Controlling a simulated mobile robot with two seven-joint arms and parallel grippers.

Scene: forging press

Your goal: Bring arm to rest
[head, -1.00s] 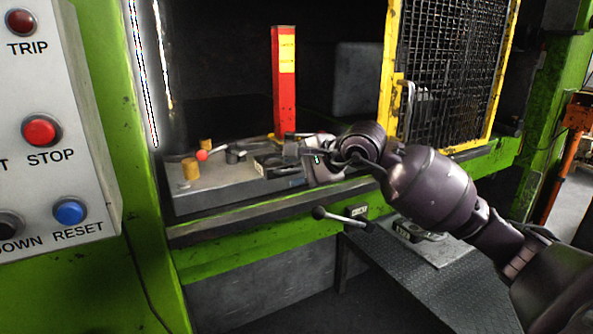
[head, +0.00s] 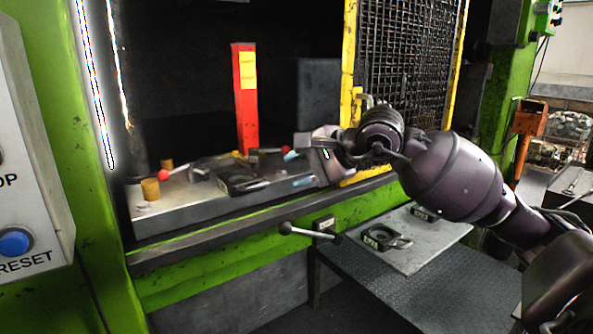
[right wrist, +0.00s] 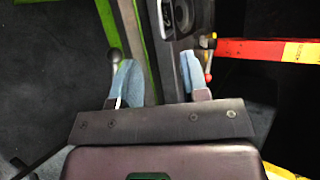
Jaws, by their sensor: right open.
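My right arm reaches in from the right in the head view, with its right gripper (head: 289,168) over the right end of the press's grey die bed (head: 160,219). In the right wrist view the two blue-padded fingers of the right gripper (right wrist: 162,85) stand apart with nothing between them. Beyond the fingertips that view shows the edge of the bed and a dark part with a round opening (right wrist: 182,16). My left gripper is not in view.
A red post (head: 245,100) stands behind the bed. The yellow-framed mesh guard (head: 408,50) is close behind my right arm. A lever with a black knob (head: 286,228) sticks out below the bed. A side table (head: 372,288) carries a plate with dark parts.

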